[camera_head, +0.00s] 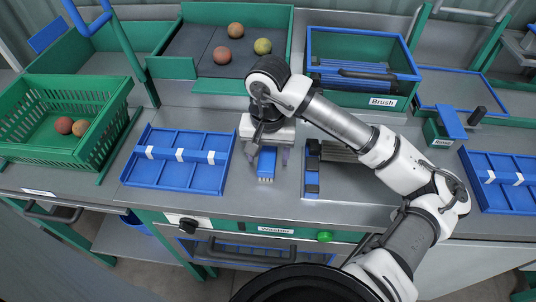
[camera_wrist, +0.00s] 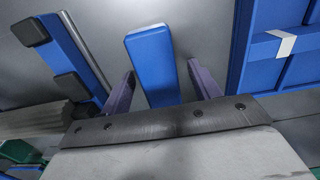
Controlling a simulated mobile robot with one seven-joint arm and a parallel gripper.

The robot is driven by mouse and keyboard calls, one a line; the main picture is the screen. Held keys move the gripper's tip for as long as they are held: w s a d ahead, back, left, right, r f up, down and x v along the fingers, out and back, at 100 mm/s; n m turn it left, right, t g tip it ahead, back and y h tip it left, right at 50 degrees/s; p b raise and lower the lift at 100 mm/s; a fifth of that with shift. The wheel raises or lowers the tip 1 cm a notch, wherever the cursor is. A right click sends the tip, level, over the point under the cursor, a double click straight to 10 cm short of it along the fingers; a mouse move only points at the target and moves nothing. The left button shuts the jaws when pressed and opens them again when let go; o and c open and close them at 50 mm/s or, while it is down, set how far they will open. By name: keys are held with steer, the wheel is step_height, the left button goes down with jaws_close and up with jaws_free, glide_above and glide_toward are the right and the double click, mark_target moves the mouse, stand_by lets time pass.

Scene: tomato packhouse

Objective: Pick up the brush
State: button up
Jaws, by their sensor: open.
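The brush (camera_head: 266,163) has a blue back and pale bristles at its near end. It is on the grey worktop in front of my arm. In the wrist view its blue back (camera_wrist: 150,50) shows between my two purple fingers. My gripper (camera_head: 267,155) is open over the brush, pointing down, with one finger on each side. In the wrist view my gripper (camera_wrist: 161,70) shows a gap between each finger and the brush. Part of the brush is hidden under my wrist. A green box with a blue rim, labelled "Brush" (camera_head: 382,101), stands behind at the right.
A blue divided tray (camera_head: 178,187) lies left of the brush; a blue-and-black fixture (camera_head: 312,178) stands close on its right. A green crate (camera_head: 50,150) with tomatoes is at the left. A green-walled tray (camera_head: 180,67) with tomatoes is behind. Bare worktop lies in front.

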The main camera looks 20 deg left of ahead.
mark_target(268, 152)
steer(key=c, duration=1.1)
steer(key=shift+r, duration=0.15)
step_height(268, 152, up, 20)
steer(key=b, duration=0.2)
steer(key=shift+b, duration=0.3)
